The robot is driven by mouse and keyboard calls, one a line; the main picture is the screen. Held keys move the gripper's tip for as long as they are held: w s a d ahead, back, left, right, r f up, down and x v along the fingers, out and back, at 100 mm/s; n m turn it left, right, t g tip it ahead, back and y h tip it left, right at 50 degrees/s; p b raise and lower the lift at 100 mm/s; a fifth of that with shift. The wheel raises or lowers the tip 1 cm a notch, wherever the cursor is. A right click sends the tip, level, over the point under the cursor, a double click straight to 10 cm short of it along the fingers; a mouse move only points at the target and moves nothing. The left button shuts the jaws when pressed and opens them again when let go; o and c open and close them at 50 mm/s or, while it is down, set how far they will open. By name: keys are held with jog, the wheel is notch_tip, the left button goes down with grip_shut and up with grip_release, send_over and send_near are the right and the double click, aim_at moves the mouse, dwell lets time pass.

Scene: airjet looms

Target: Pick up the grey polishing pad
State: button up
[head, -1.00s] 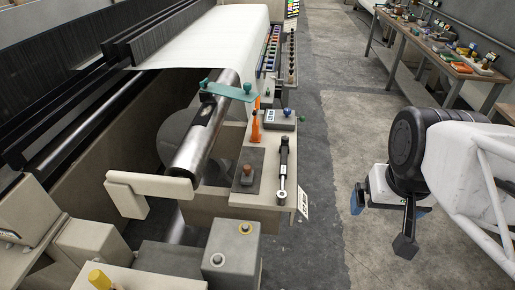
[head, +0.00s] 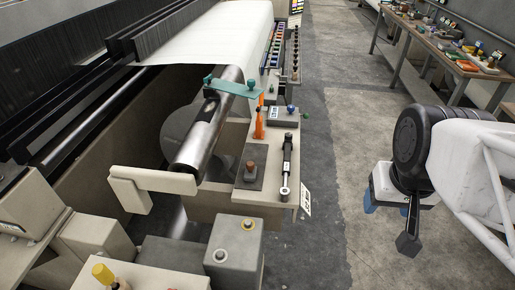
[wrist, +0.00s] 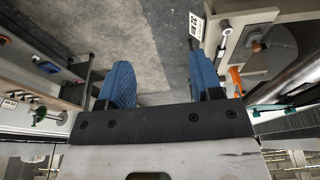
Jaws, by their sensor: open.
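I cannot pick out the grey polishing pad for certain. A dark grey flat piece with a brown knob (head: 241,181) lies on the loom's side ledge in the head view; it may be the pad or a plate under it. It also shows, partly, at the upper right of the wrist view (wrist: 252,34). My gripper (head: 398,203) hangs over the aisle floor to the right of the ledge, well apart from it. In the wrist view my gripper (wrist: 163,88) has its two blue fingers spread, with only floor between them.
On the ledge are a black-and-silver wrench-like tool (head: 287,165), an orange tool (head: 259,124) and a grey box (head: 283,116). A steel roller (head: 205,130) lies left of them. A cluttered workbench (head: 440,60) stands at the back right. The aisle floor (head: 335,120) is clear.

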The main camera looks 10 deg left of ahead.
jog(key=n+g, duration=0.3)
jog(key=n, duration=1.1)
send_over(250, 163)
notch_tip(250, 163, down, 16)
jog(key=shift+d+r, duration=0.1)
jog(key=shift+d, duration=0.05)
jog(key=shift+a+f, duration=0.2)
jog(key=shift+f, duration=0.1)
jog(key=shift+f, duration=1.2)
